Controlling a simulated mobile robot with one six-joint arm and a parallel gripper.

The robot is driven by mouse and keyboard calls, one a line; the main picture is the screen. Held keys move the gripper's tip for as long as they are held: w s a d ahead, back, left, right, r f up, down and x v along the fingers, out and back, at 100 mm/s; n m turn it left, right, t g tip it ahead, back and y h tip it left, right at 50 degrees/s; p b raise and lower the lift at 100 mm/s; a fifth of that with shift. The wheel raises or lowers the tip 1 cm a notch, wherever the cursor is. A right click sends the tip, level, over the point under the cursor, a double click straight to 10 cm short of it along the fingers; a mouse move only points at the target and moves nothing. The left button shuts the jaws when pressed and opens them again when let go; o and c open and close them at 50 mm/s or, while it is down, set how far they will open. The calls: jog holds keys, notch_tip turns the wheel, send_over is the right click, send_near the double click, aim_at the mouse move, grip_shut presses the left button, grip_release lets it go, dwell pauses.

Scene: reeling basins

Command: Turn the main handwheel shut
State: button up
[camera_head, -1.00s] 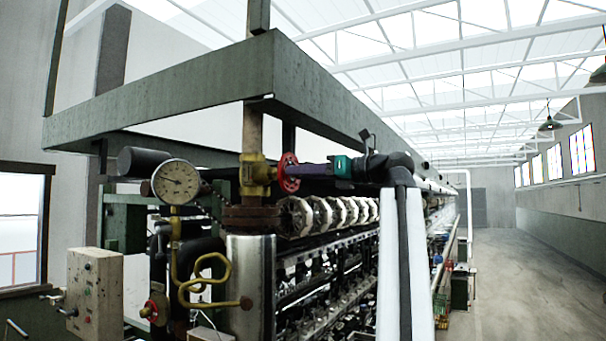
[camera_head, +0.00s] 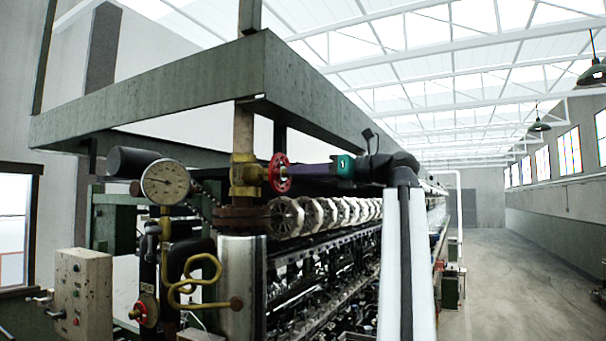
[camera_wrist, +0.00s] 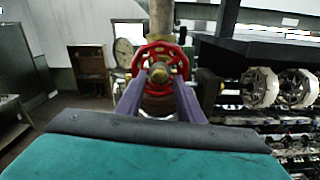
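The main handwheel (camera_head: 278,173) is a red spoked wheel on the brass valve (camera_head: 243,175) of the upright pipe. In the wrist view the handwheel (camera_wrist: 160,50) faces me, with its brass hub in the middle. My gripper (camera_head: 292,172) reaches it from the right in the head view, its purple fingers level with the wheel. In the wrist view my gripper (camera_wrist: 160,82) has its fingers apart, one on each side of the hub and overlapping the lower wheel. I cannot tell whether the fingertips touch the rim or spokes.
A pressure gauge (camera_head: 165,182), a yellow coiled tube (camera_head: 195,280) and a smaller red handwheel (camera_head: 147,310) are left of the pipe. A control box (camera_head: 83,290) stands further left. A green beam (camera_head: 150,95) hangs above. Reels (camera_head: 285,217) lie below my arm. The right aisle is clear.

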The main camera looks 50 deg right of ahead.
aim_at(284, 173)
jog(key=shift+n+b, duration=1.8)
jog(key=shift+n, duration=3.4)
jog(key=shift+p+x, duration=0.3)
jog(key=shift+x, duration=1.25)
jog(key=c, duration=0.9)
grip_shut()
